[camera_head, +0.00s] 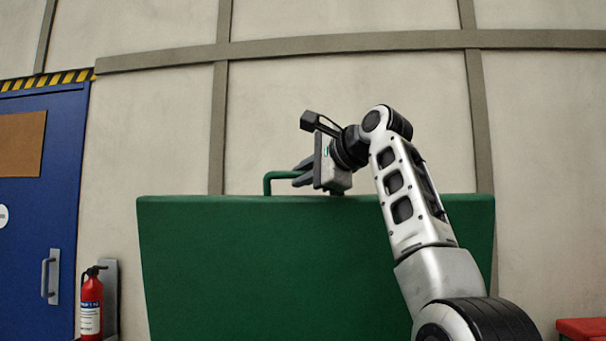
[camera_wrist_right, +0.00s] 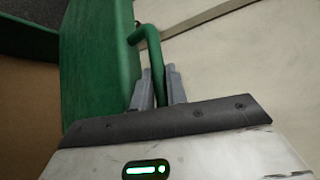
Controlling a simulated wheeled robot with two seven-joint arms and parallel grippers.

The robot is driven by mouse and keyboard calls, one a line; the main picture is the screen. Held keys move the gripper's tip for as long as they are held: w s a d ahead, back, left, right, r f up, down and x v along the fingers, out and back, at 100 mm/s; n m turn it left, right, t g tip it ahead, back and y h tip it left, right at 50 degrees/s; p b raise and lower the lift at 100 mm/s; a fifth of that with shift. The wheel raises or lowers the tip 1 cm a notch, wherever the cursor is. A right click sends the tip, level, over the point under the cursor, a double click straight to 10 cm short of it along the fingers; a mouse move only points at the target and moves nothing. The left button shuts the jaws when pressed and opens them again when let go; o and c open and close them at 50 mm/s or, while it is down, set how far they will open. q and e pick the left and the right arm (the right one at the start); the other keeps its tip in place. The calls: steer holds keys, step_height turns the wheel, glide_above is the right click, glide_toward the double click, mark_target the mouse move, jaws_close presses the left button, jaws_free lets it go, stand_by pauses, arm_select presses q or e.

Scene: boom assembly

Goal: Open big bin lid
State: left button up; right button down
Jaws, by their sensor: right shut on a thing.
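The big bin's green lid (camera_head: 250,265) stands raised, with its broad flat face toward me in the head view. A green bar handle (camera_head: 268,181) sticks up from its top edge. My right gripper (camera_head: 303,172) is at this handle, and its fingers are shut around the bar. In the right wrist view, the handle (camera_wrist_right: 152,45) runs between the two grey fingers of my right gripper (camera_wrist_right: 160,82), beside the lid's green edge (camera_wrist_right: 100,60). The bin's body is not clearly visible in the head view. My left gripper is not in view.
A pale panelled wall (camera_head: 330,110) stands behind the lid. A blue door (camera_head: 45,200) and a red fire extinguisher (camera_head: 91,305) are at the left. A red object (camera_head: 582,329) shows at the lower right.

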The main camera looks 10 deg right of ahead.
steer(key=shift+a+f, duration=0.1)
steer(key=shift+f, duration=0.15)
steer(key=c, duration=1.4)
jaws_free()
steer(key=shift+w, duration=0.1)
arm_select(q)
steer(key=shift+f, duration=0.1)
